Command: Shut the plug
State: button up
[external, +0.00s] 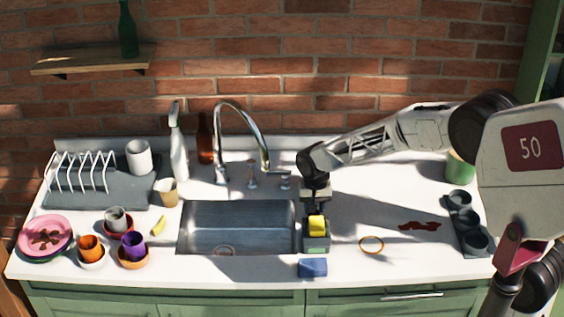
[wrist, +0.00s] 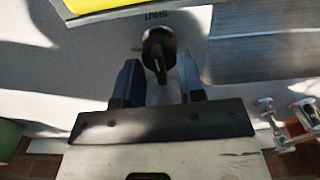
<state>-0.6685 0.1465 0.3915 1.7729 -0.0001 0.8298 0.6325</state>
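In the wrist view a dark round knob with a raised bar (wrist: 158,48) sits on the light counter beside the sink. The word SHUT, upside down, is printed just above it. The bar's long end points down in the picture, away from that word. My gripper (wrist: 158,66) is open, its two dark fingers apart on either side of the knob's lower part; I see no contact. In the external view my gripper (external: 316,188) points down right of the sink (external: 240,222), and the knob is hidden there. A round drain (external: 225,250) shows in the sink floor.
A caddy (external: 316,243) with a yellow sponge (external: 317,226) stands close in front of my gripper. The tap (external: 263,150) and its handles (external: 285,184) are to the left. A blue sponge (external: 313,268) lies at the front; an orange ring (external: 371,244) lies right.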

jog(key=shift+r, duration=0.15)
jog(key=shift+r, duration=3.75)
jog(key=shift+d, duration=0.1)
jog(key=s+d+r, duration=0.3)
jog(key=d+r, duration=0.1)
jog(key=d, duration=0.6)
jog(key=s+d+r+t, duration=0.1)
jog(key=s+d+r, duration=0.2)
jog(key=d, duration=0.6)
jog(key=s+d+r, duration=0.3)
jog(key=d+r, duration=0.1)
jog(key=d, duration=0.6)
jog(key=s+d+f+t, duration=0.1)
jog(key=s+d, duration=1.7)
jog(key=s, duration=0.3)
jog(key=shift+m+t, duration=0.3)
